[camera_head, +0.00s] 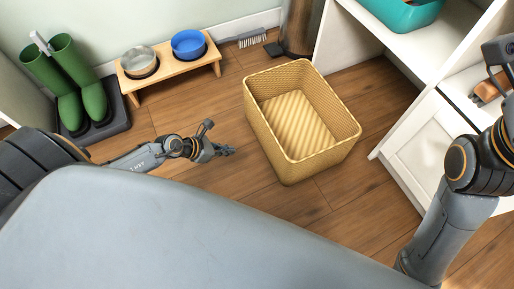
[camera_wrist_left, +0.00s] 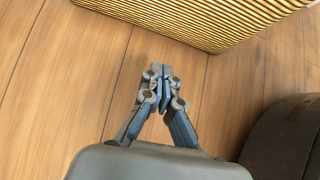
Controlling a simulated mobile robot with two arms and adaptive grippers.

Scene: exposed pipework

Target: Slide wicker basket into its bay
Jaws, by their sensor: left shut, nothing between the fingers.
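The wicker basket (camera_head: 290,165) is a tan, open, empty box standing upright on the wooden floor in the middle of the head view. One wall of the basket (camera_wrist_left: 215,22) fills the top of the left wrist view. My left gripper (camera_head: 228,151) is shut and empty, low over the floor just left of the basket, with a gap between them. In the left wrist view my left gripper (camera_wrist_left: 162,75) points toward the basket wall without touching it. The white shelf unit (camera_head: 440,150) stands to the right of the basket. My right arm is at the right edge; its fingertips are not visible.
Green boots (camera_head: 75,80) stand on a dark tray at the left. A wooden stand (camera_head: 170,70) holds a grey bowl (camera_head: 139,62) and a blue bowl (camera_head: 188,45). A brush (camera_head: 252,38) and a metal bin (camera_head: 299,28) are behind the basket. A teal container (camera_head: 408,12) sits on the shelf.

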